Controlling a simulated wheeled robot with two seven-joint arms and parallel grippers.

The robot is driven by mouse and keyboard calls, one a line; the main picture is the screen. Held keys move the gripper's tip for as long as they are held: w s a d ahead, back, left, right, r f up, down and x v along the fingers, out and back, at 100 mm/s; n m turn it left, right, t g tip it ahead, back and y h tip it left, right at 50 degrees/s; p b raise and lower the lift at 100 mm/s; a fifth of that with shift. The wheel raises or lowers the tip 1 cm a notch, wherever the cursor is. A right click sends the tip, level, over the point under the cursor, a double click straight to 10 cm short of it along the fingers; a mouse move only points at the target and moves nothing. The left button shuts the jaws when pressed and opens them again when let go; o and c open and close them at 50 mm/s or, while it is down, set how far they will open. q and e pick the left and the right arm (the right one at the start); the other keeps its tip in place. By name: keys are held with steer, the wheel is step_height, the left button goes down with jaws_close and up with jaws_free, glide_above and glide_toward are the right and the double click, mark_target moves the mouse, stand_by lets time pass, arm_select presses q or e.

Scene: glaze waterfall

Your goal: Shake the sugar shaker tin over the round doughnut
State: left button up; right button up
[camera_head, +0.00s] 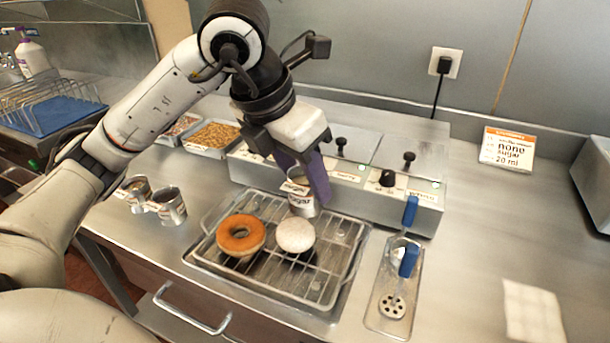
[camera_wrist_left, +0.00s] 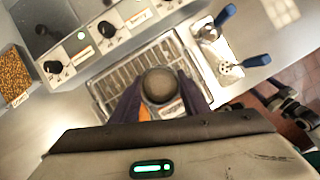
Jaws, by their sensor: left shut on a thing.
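My left gripper (camera_head: 304,186) is shut on the sugar shaker tin (camera_head: 302,205), a metal can with a "Sugar" label. The tin looks close to upright, above the back part of the wire rack. In the left wrist view, the tin's round top (camera_wrist_left: 159,86) shows between the gripper's fingers (camera_wrist_left: 162,100). The round doughnut (camera_head: 295,235), pale whitish and without a hole, sits on the rack just in front of and below the tin in the picture. My right gripper is not in view.
An orange-brown ring doughnut (camera_head: 229,245) lies left of the round one on the wire rack (camera_head: 340,262). Two metal cups (camera_head: 172,208) stand further left. Behind is a steel unit with knobs (camera_head: 388,178). A tray with blue-handled tools (camera_head: 376,318) lies right. A sign (camera_head: 508,148) reads "none sugar 20 ml".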

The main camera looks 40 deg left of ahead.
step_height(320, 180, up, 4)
steer(key=p, duration=0.3)
steer(key=shift+p, duration=0.4)
